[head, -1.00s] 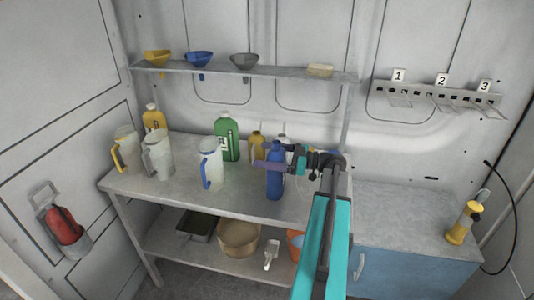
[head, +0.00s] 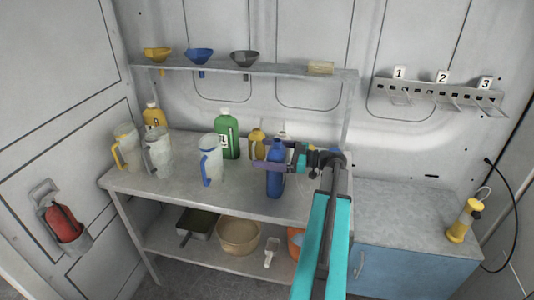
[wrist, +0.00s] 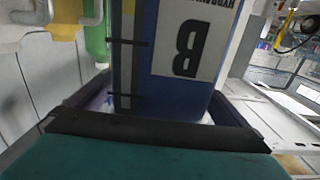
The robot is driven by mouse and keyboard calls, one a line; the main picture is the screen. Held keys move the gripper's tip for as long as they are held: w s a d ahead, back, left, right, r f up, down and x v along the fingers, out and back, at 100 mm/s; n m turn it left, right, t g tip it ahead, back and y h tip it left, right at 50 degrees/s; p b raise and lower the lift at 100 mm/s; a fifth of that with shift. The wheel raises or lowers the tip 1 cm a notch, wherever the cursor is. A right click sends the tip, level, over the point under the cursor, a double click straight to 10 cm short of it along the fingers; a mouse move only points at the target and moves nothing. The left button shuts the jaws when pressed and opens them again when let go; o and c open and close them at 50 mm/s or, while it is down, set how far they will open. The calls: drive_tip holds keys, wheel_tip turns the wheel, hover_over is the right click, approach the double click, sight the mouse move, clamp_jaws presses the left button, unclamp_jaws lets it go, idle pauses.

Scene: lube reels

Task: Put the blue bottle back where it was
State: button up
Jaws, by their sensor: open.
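The blue bottle (head: 275,182) stands upright on the workbench (head: 236,200), towards its right front part. My gripper (head: 268,166) is at the bottle's upper part, reaching in from the right. In the wrist view the bottle (wrist: 170,75) fills the space between the two dark fingers, its white label upside down. The jaws are open, with a finger on either side of the bottle. Whether either finger touches it I cannot tell.
White jugs (head: 210,160), a green bottle (head: 228,134) and a yellow bottle (head: 256,145) stand left of and behind the blue bottle. A shelf (head: 225,69) with funnels runs above. A numbered rack (head: 438,92) hangs at right. The grey cabinet top (head: 390,212) is mostly clear.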

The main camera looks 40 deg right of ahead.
sight(285, 155)
drive_tip(key=shift+r, duration=0.2)
drive_tip(key=shift+s+d+f, duration=0.2)
drive_tip(key=shift+s, duration=0.05)
drive_tip(key=b+v, duration=0.4)
drive_tip(key=v, duration=0.6)
drive_tip(key=shift+s+d+b, duration=0.15)
drive_tip(key=shift+s+b, duration=0.05)
drive_tip(key=shift+b, duration=0.2)
drive_tip(key=shift+s+d+r, duration=0.15)
drive_tip(key=shift+s+d, duration=0.05)
drive_tip(key=shift+s, duration=0.2)
drive_tip(key=shift+s, duration=0.1)
